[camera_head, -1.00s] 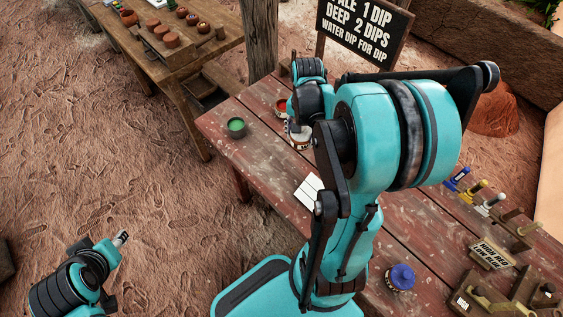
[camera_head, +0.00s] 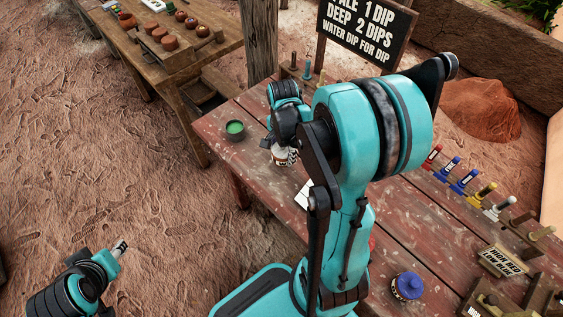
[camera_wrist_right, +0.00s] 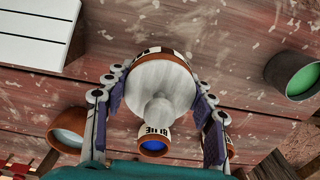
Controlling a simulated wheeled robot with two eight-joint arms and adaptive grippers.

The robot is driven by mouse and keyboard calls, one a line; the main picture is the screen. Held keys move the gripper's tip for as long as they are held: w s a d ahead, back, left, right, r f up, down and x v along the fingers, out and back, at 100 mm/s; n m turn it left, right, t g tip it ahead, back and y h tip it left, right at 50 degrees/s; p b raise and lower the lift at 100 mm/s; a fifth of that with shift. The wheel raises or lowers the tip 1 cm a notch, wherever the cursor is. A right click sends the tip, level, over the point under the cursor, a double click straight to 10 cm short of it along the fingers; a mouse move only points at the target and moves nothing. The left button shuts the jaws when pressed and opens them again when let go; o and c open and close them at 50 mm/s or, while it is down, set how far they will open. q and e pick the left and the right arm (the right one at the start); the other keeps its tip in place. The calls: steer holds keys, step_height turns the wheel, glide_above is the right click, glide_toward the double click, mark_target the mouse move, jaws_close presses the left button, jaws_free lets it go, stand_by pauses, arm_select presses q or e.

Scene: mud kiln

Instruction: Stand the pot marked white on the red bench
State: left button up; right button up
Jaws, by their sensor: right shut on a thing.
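My right gripper (camera_head: 283,150) is shut on a small pot (camera_head: 284,158) with a pale body and dark marks.
A green pot (camera_head: 235,130) stands left of the held pot. A white card (camera_head: 303,194) lies nearer me, partly hidden by my arm. A pot marked blue (camera_wrist_right: 154,146) shows in the wrist view.

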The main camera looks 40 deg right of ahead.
mark_target(282, 160)
steer(key=shift+w+a+f, duration=0.1)
steer(key=shift+a+f, duration=0.05)
steer(key=shift+f, duration=0.05)
steer(key=shift+f+b, duration=1)
steer(key=shift+f, duration=0.85)
steer(key=shift+f, duration=0.25)
steer(key=o, duration=1.3)
steer(key=shift+r, duration=0.1)
